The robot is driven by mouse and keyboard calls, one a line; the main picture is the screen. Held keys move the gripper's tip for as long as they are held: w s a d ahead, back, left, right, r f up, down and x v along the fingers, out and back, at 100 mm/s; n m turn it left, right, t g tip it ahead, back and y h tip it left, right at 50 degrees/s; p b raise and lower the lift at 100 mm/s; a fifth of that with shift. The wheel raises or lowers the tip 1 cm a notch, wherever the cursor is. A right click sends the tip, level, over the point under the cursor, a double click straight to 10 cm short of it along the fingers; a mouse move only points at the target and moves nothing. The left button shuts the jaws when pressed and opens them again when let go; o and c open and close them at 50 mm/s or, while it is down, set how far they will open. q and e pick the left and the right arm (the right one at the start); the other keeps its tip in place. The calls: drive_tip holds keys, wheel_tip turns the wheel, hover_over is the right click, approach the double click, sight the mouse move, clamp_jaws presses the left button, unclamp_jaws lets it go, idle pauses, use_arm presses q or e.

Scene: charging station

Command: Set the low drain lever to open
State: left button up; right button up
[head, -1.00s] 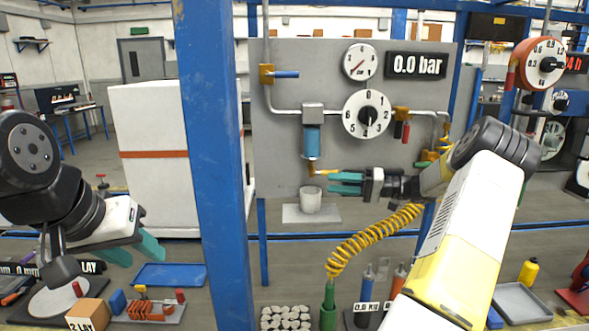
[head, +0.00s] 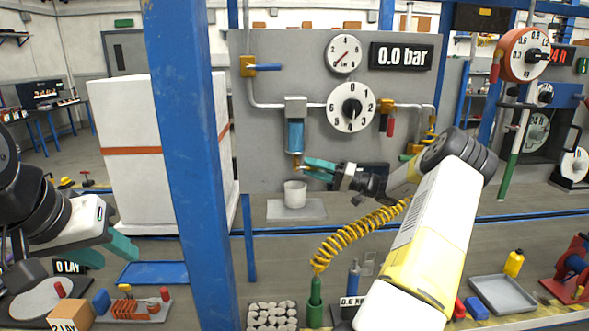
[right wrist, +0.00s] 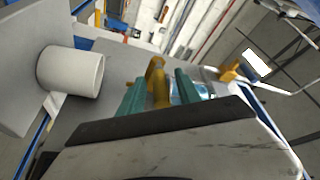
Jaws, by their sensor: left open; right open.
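The low drain lever is a yellow-orange handle under the blue filter bowl (head: 295,135) on the grey panel. In the head view my right gripper (head: 308,169) largely hides it, just above the white cup. The right wrist view shows the lever (right wrist: 157,82) standing between the two teal fingers of my right gripper (right wrist: 160,90). Those fingers are apart, with a gap on the lever's right side; contact on its left side I cannot tell. My left gripper (head: 100,252) is open and empty at the lower left, away from the panel.
A white cup (head: 295,195) stands on a small shelf (head: 312,211) below the bowl; it is close beside the right fingers in the wrist view (right wrist: 70,72). A blue-handled valve (head: 266,67) is higher up. A blue post (head: 185,150) stands between my arms. A yellow coiled hose (head: 345,242) hangs below the right arm.

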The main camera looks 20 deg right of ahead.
clamp_jaws()
idle(1.4)
